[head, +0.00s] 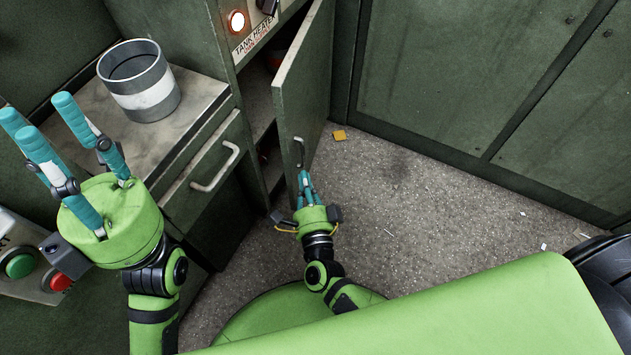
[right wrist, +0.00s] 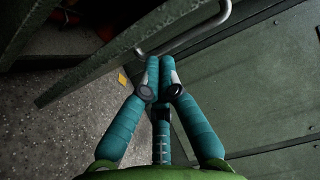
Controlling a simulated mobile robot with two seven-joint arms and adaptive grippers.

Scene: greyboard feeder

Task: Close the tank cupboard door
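The tank cupboard door (head: 308,75) is a dark green panel standing open below the "TANK HEATER" label (head: 262,36). Its metal handle (head: 299,152) is on the door face and also shows in the right wrist view (right wrist: 190,36). My right gripper (head: 305,176) is low by the handle. In the right wrist view its teal fingertips (right wrist: 160,60) are together, with nothing seen between them, just short of the handle bar; I cannot tell whether they touch it. My left gripper (head: 38,115) is open and empty, raised left of the counter.
A grey can with a white band (head: 145,85) stands on the counter (head: 205,88). A drawer with a handle (head: 217,168) is below it. A lit orange lamp (head: 236,21) is above the cupboard. The speckled floor (head: 400,215) right of the door is mostly clear, with small scraps.

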